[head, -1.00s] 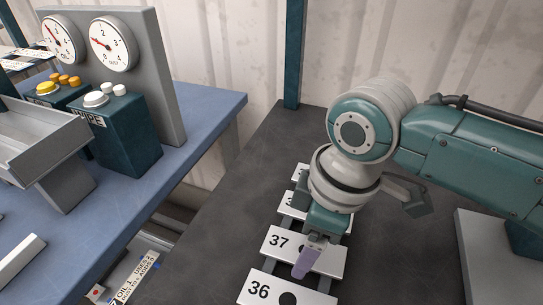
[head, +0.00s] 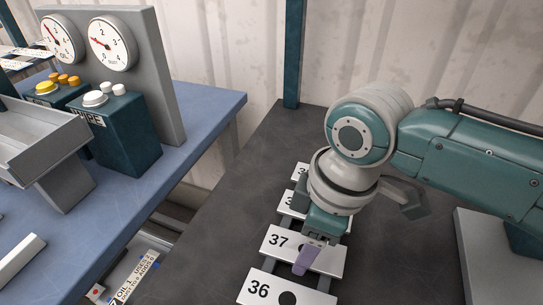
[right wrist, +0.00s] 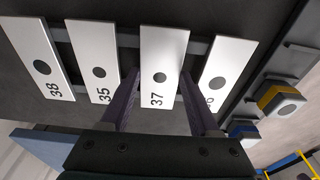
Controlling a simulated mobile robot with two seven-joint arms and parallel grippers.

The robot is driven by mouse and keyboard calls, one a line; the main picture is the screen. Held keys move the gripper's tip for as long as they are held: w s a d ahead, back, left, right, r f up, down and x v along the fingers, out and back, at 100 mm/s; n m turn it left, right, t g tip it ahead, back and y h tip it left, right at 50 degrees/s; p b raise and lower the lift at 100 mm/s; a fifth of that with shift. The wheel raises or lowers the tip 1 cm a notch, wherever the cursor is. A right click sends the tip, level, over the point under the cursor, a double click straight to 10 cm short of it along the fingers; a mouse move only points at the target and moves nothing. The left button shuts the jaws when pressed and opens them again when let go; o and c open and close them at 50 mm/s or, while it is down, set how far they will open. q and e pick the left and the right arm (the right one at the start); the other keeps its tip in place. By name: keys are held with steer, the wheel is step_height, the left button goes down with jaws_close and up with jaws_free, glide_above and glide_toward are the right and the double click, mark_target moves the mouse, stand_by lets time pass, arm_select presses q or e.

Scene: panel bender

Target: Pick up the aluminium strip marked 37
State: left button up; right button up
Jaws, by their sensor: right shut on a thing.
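The aluminium strip marked 37 (head: 329,262) is a flat pale plate with a dark round hole. It lies in a row of similar strips on the dark bench and also shows in the right wrist view (right wrist: 164,48). My right gripper (head: 306,262) is over it, pointing down, with a purple finger at its near edge. In the right wrist view the two purple fingers (right wrist: 160,103) stand on either side of strip 37 and are shut on it. The strip still looks level with its neighbours. My left gripper is not in view.
The strip marked 36 (head: 259,289) lies close on the near side. The strip marked 35 (right wrist: 95,60) is on the other side, with strip 38 (right wrist: 45,58) beyond. A blue table (head: 205,118) with gauges (head: 110,45) and button boxes stands at the left.

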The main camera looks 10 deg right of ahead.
steer(key=c, duration=0.6)
steer(key=shift+o, duration=0.2)
